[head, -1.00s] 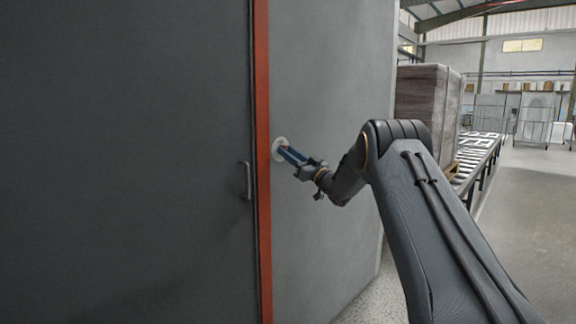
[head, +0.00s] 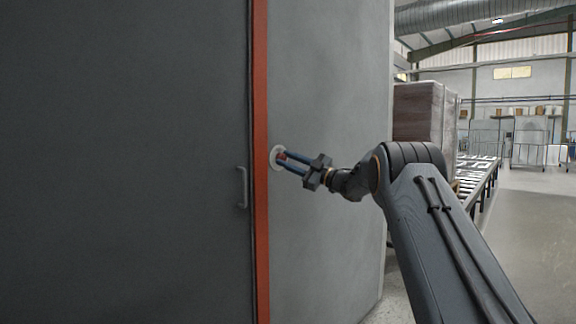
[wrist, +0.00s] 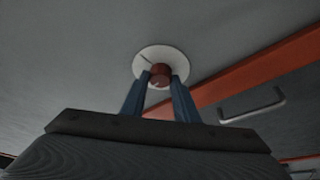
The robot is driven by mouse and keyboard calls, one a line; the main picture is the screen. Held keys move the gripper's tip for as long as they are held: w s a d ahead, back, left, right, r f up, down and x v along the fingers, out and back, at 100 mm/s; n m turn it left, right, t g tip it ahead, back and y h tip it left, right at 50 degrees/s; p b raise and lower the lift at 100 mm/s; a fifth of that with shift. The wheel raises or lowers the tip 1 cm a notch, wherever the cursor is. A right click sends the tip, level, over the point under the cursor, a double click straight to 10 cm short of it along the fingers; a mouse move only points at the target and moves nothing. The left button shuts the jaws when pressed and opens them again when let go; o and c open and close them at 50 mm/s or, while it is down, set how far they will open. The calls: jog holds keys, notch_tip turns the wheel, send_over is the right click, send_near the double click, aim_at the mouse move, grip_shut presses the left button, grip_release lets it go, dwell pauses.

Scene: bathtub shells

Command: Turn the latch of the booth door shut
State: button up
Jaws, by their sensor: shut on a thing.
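The booth door (head: 130,170) is a dark grey panel on the left in the head view, flush beside an orange-red frame strip (head: 261,200). Its handle (head: 242,187) is a small metal bar near that strip. The latch is a red knob (wrist: 160,74) on a round white plate (wrist: 172,58), mounted on the grey wall right of the strip. The plate also shows in the head view (head: 275,157). My gripper (wrist: 160,82) is shut on the red knob, one blue finger on each side. The fingers partly hide the knob in the head view.
The grey booth wall (head: 330,80) ends at a vertical corner on the right. Beyond it stand a wrapped stack (head: 418,115) and a roller conveyor (head: 478,175). The floor (head: 520,240) at the right is open.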

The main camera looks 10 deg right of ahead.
dwell(0.5)
jog(key=o, duration=1.1)
jog(key=shift+c, duration=0.2)
jog(key=v, duration=0.7)
jog(key=shift+s+d, duration=0.2)
jog(key=shift+d, duration=0.15)
